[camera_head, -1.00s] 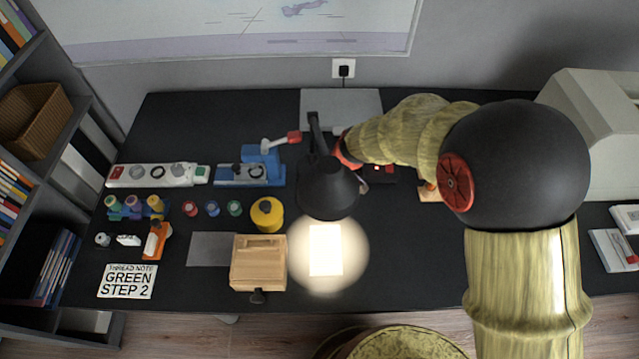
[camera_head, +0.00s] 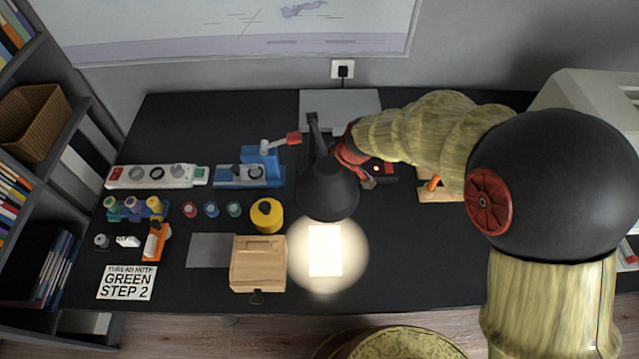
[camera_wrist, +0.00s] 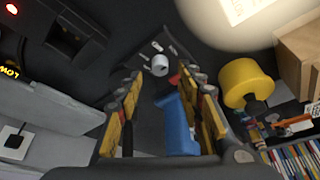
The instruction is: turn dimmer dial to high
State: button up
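A pale round dial (camera_wrist: 160,66) with small white marks around it sits on a dark plate in the wrist view. It shows between and beyond the fingertips, with no visible contact. In the head view I cannot make it out; the lamp and my arm cover that area. My gripper (camera_wrist: 160,90) is open, its yellow-padded fingers apart and nothing held. In the head view my gripper (camera_head: 364,172) is just right of the black lamp head (camera_head: 328,188). The lamp is lit and throws a bright patch on the desk.
A blue device with a red handle (camera_head: 262,165) stands left of the lamp.

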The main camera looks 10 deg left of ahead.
jog(key=v, duration=0.8)
